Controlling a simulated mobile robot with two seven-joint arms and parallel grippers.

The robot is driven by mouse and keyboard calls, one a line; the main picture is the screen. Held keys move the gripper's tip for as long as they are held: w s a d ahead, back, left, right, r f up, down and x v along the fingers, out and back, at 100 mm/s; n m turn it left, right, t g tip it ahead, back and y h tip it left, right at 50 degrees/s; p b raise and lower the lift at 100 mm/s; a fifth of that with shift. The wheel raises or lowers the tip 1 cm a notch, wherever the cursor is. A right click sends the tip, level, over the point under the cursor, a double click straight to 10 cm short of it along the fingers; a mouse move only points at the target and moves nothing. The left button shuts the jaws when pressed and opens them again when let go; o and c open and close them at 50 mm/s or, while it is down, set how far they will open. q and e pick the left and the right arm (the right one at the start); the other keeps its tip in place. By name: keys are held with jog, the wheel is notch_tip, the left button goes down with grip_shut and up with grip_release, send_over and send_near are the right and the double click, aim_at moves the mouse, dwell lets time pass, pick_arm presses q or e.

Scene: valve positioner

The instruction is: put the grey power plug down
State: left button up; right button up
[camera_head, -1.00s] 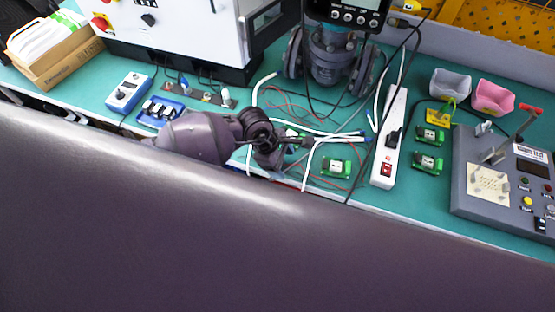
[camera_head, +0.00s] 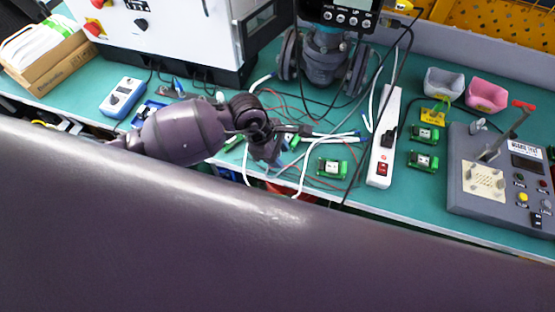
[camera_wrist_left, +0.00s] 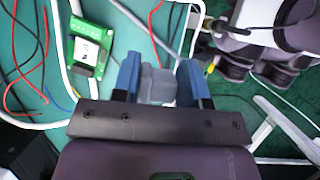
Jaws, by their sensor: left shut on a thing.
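The grey power plug (camera_wrist_left: 158,84) sits between the two blue fingers of my left gripper (camera_wrist_left: 157,78) in the left wrist view. The gripper is shut on it, and a grey cable runs up from near the plug. In the head view my left gripper (camera_head: 303,130) is above the front part of the bench, left of the white power strip (camera_head: 385,140). I cannot make out the plug itself there. My right gripper is not in view.
A small green terminal block (camera_head: 331,168) lies right of the gripper. Loose white, red and black wires cover the bench around it. The valve positioner (camera_head: 340,18) stands behind. A grey test box (camera_head: 500,190) is at the right.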

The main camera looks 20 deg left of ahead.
aim_at(278, 170)
pick_arm(q)
notch_tip(278, 170, up, 15)
jog(key=shift+b, duration=0.45)
notch_tip(278, 170, down, 20)
jog(key=shift+r+p, duration=0.2)
jog(key=shift+p, duration=0.4)
jog(key=shift+f, duration=0.15)
jog(key=o, duration=1)
